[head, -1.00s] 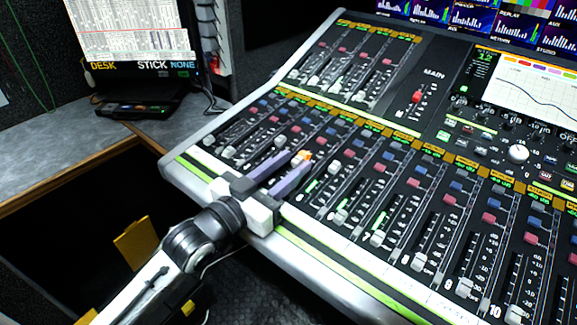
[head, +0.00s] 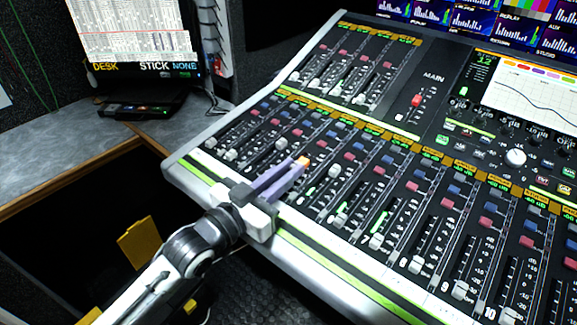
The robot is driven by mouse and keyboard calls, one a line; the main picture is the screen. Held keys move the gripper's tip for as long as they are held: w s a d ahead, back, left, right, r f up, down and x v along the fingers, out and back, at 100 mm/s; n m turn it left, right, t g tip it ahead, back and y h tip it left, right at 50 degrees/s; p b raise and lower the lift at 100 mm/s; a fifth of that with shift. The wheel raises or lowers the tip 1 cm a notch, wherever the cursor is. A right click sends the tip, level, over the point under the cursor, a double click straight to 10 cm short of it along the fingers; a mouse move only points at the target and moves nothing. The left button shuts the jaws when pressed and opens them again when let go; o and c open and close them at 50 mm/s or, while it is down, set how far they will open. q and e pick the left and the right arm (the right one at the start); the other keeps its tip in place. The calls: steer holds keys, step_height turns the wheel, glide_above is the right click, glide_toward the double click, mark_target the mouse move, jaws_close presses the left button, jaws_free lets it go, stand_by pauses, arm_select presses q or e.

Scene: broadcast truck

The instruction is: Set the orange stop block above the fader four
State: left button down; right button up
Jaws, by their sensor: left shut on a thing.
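The orange stop block (head: 303,161) is small and sits between the fingertips of my left gripper (head: 299,164), which is shut on it. The gripper's purple fingers reach up and right over the left part of the fader bank on the mixing console (head: 300,255). The gripper and fingers cover part of the channel strips there, so fader four's cap cannot be made out and lies around or under the gripper. Whether the block touches the console surface cannot be told. My right gripper is not in view.
Fader caps stand to the right, such as one (head: 377,241) and another (head: 418,263). Knobs and screens line the console's far right. A grey desk (head: 65,150) with a monitor (head: 135,35) stands at left. A dark gap separates desk and console.

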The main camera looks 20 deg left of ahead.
arm_select(q)
steer(key=c, duration=1.8)
jaws_free()
steer(key=shift+o, duration=0.2)
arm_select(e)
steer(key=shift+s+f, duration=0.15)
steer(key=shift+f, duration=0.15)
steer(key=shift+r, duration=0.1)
arm_select(q)
steer(key=shift+s+a, duration=0.15)
steer(key=shift+s, duration=0.3)
steer(key=v, duration=0.8)
steer(key=shift+s, duration=0.1)
steer(key=shift+s+a, duration=0.25)
steer(key=shift+s, duration=0.3)
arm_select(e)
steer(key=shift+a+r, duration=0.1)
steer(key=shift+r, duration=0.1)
